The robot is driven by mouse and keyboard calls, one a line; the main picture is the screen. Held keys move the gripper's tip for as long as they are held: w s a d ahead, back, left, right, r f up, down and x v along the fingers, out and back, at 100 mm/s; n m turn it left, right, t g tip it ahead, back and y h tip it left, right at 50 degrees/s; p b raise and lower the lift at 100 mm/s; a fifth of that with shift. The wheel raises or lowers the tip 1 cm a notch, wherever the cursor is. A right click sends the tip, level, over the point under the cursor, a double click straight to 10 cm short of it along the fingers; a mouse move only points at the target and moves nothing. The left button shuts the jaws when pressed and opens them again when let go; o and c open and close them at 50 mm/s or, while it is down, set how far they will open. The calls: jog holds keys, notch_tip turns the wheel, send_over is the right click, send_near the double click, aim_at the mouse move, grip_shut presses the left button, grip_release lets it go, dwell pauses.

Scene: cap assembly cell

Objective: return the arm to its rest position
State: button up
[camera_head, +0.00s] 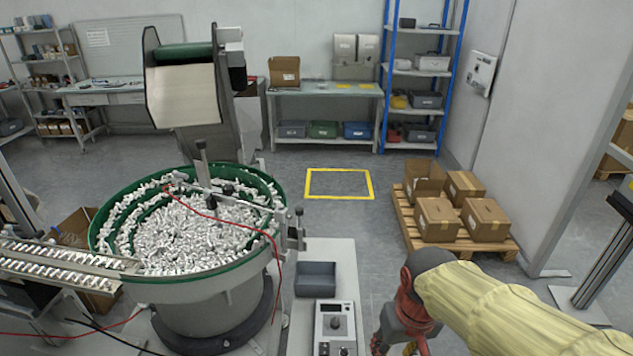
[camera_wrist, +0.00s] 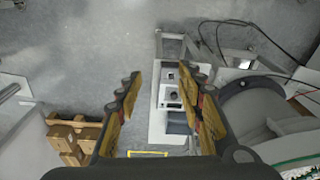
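My arm in its yellow sleeve (camera_head: 510,305) reaches in from the lower right of the head view. The wrist bends downward there, and my gripper (camera_head: 395,345) is partly cut off at the bottom edge. In the wrist view my gripper (camera_wrist: 161,88) has its two fingers spread well apart with nothing held between them. A control box (camera_wrist: 171,96) shows in the gap, beyond the fingertips; I see no contact. In the head view the control box (camera_head: 335,326) stands left of my gripper.
A green-rimmed bowl feeder (camera_head: 100,235) full of small parts stands at the left. A grey bin (camera_head: 316,280) sits on the narrow bench (camera_head: 345,255). A pallet (camera_head: 408,232) with cartons stands right. Floor around the yellow marked square (camera_head: 340,198) is clear.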

jog(key=s+d+r+m+t, duration=0.1)
jog(key=s+d+r+t, duration=0.2)
jog(key=s+r, duration=0.4)
jog(key=shift+d+r+t, duration=0.4)
jog(key=shift+r+t, duration=0.1)
jog(key=shift+r, duration=0.3)
jog(key=shift+o, duration=0.4)
dwell(0.5)
